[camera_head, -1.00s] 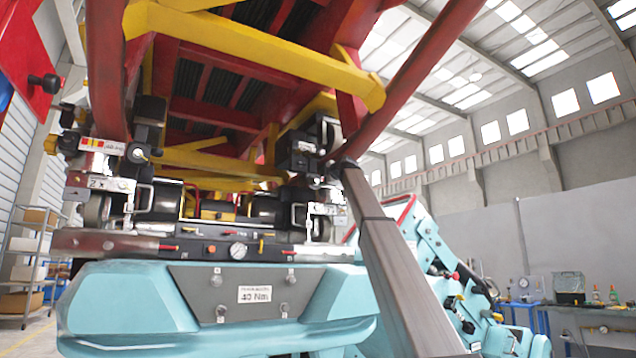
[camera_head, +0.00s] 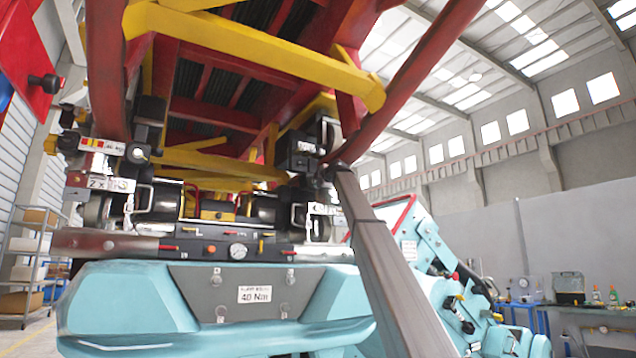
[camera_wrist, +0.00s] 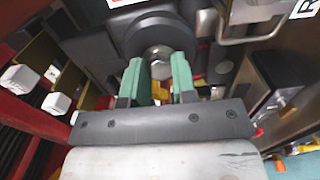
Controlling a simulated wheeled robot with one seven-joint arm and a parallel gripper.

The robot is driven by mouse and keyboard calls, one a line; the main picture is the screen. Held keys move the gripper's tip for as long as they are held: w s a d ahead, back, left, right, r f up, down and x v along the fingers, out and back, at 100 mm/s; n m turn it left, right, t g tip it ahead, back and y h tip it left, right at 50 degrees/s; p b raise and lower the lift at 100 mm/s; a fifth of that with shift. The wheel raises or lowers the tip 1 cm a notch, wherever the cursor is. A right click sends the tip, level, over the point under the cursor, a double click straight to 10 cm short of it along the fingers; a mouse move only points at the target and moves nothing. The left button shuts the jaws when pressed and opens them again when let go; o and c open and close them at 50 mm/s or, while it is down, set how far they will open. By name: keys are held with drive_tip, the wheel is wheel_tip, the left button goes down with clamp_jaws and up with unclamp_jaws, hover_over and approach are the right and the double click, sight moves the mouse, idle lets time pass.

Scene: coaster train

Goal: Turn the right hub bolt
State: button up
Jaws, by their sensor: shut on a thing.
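The right hub bolt (camera_wrist: 156,54) is a grey metal head at the centre of a dark round hub (camera_wrist: 150,36) in the wrist view. My gripper (camera_wrist: 158,66) has its two green fingers on either side of the bolt head, shut on it. Part of the bolt is hidden between the fingers. In the head view, my arm reaches up to the right wheel assembly (camera_head: 303,155) under the red and yellow coaster train (camera_head: 250,60). The gripper and bolt cannot be made out there.
A metal loop handle (camera_wrist: 250,38) and a dark box-like part (camera_wrist: 280,80) lie close right of the fingers. White-ended blocks (camera_wrist: 22,78) are at the left. Below the train stands a teal stand (camera_head: 110,300) marked 40 Nm. A workbench (camera_head: 600,309) is far right.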

drive_tip(key=shift+f+m, duration=0.2)
drive_tip(key=shift+m, duration=14.6)
drive_tip(key=o, duration=0.9)
drive_tip(key=shift+r, duration=0.1)
